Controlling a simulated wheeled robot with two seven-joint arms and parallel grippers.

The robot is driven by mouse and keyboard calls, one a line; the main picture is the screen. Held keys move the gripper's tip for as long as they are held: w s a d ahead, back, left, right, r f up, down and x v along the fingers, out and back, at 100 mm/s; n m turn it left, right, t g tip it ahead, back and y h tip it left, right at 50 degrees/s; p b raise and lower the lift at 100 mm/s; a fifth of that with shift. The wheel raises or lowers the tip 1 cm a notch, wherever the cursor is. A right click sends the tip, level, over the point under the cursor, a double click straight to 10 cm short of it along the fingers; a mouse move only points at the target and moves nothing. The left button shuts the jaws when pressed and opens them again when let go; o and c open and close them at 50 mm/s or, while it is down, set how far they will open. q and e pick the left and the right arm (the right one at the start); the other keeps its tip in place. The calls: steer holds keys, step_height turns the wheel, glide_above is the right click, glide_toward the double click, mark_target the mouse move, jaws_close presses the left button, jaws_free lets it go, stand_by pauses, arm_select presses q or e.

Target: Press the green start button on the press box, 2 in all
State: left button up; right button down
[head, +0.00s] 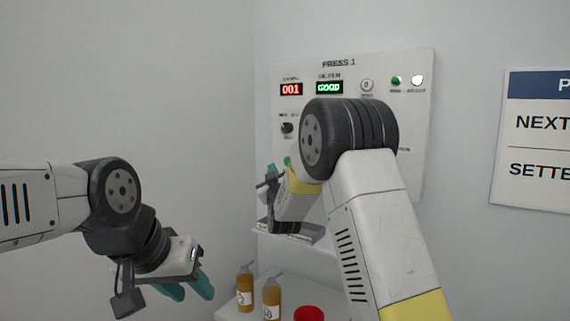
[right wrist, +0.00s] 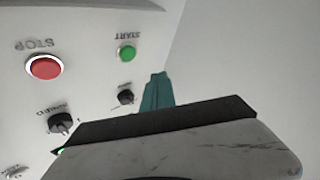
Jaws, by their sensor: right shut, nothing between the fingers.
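The press box (head: 425,130) is a white panel on the wall marked PRESS 1, with a red display reading 001 and a green display reading GOOD. The green start button (right wrist: 127,53) shows clearly in the right wrist view, labelled START. In the head view a green spot of it (head: 287,160) shows beside my right arm. My right gripper (right wrist: 156,77) has its teal fingers shut together and empty; they are apart from the button in the picture. In the head view its fingertips (head: 271,170) are partly hidden. My left gripper (head: 196,292) hangs at lower left, teal fingers apart, empty.
A red STOP button (right wrist: 44,67) sits beside START, with black knobs (right wrist: 126,97) near them. Two amber bottles (head: 244,293) (head: 271,300) and a red round object (head: 308,314) stand on a pale surface below. A sign (head: 540,140) hangs at right.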

steer(key=shift+s+a+r, duration=0.15)
steer(key=shift+s+a, duration=0.35)
steer(key=shift+s, duration=0.3)
steer(key=shift+s+a+r, duration=0.15)
steer(key=shift+s+a, duration=0.35)
steer(key=shift+s, duration=0.25)
steer(key=shift+w+d, duration=0.85)
steer(key=shift+w, duration=0.35)
steer(key=shift+w+d, duration=0.9)
steer(key=shift+w, duration=0.3)
steer(key=shift+w+d, duration=0.85)
steer(key=shift+w, duration=0.35)
steer(key=shift+w, duration=0.1)
steer(key=shift+w+d, duration=0.2)
steer(key=shift+d, duration=0.05)
